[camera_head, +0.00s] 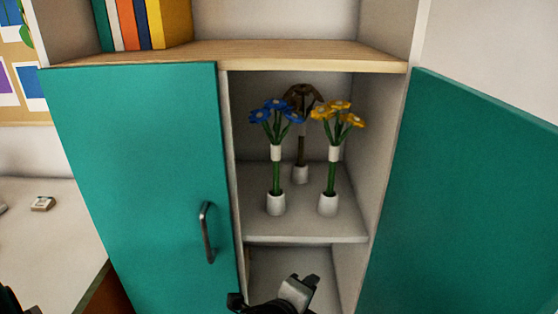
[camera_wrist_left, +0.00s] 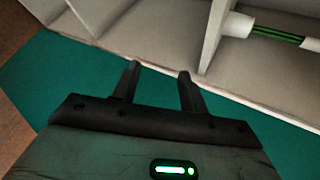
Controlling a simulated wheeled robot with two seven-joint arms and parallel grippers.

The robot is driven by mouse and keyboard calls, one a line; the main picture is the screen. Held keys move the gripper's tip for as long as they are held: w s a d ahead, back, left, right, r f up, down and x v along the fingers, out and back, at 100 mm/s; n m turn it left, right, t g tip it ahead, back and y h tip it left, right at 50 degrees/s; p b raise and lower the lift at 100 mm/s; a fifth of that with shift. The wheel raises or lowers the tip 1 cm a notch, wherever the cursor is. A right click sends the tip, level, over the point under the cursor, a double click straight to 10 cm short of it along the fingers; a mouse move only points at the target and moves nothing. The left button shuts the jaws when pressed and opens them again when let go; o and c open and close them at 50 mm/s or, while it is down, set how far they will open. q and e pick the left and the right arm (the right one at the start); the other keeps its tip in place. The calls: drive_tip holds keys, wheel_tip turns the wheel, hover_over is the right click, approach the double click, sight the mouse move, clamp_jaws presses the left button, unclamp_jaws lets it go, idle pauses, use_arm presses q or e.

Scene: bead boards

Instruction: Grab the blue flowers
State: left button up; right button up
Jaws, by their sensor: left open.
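The blue flowers (camera_head: 276,114) stand upright in a white pot (camera_head: 276,204) at the left front of the cabinet shelf (camera_head: 300,239). A white sleeve (camera_head: 276,153) wraps the green stems. My left gripper (camera_head: 275,293) is at the bottom middle of the head view, below the shelf front and apart from the flowers. In the left wrist view my left gripper (camera_wrist_left: 158,70) is open with nothing between its fingers. That view is turned sideways; a green stem (camera_wrist_left: 277,35) lies at its upper right, its blossom out of frame.
Yellow flowers (camera_head: 339,113) stand just right of the blue ones, and brown flowers (camera_head: 302,96) stand behind. The left teal door (camera_head: 140,180) is shut; the right teal door (camera_head: 470,190) is open. A wooden board (camera_head: 250,54) lies above the opening.

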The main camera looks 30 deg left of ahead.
use_arm(q)
drive_tip(key=w+a+r+m+t+y, duration=0.1)
drive_tip(key=w+a+r+m+y, duration=0.15)
drive_tip(key=r, duration=0.25)
drive_tip(key=w+a+r+m+t+y, duration=0.1)
drive_tip(key=a+r+m+y, duration=0.1)
drive_tip(key=r+m, duration=0.3)
drive_tip(key=m+t+y, duration=0.1)
drive_tip(key=m+y, duration=0.2)
drive_tip(key=y, duration=0.1)
approach(276, 148)
drive_tip(key=shift+y, duration=0.25)
drive_tip(key=x, duration=0.5)
drive_tip(key=shift+w+d+f, duration=0.15)
drive_tip(key=shift+d+f, duration=0.05)
drive_tip(key=shift+f, duration=0.1)
drive_tip(key=shift+p+x, duration=0.55)
drive_tip(key=shift+x, duration=2.6)
drive_tip(key=shift+a+r, duration=0.1)
drive_tip(key=shift+r, duration=0.1)
clamp_jaws()
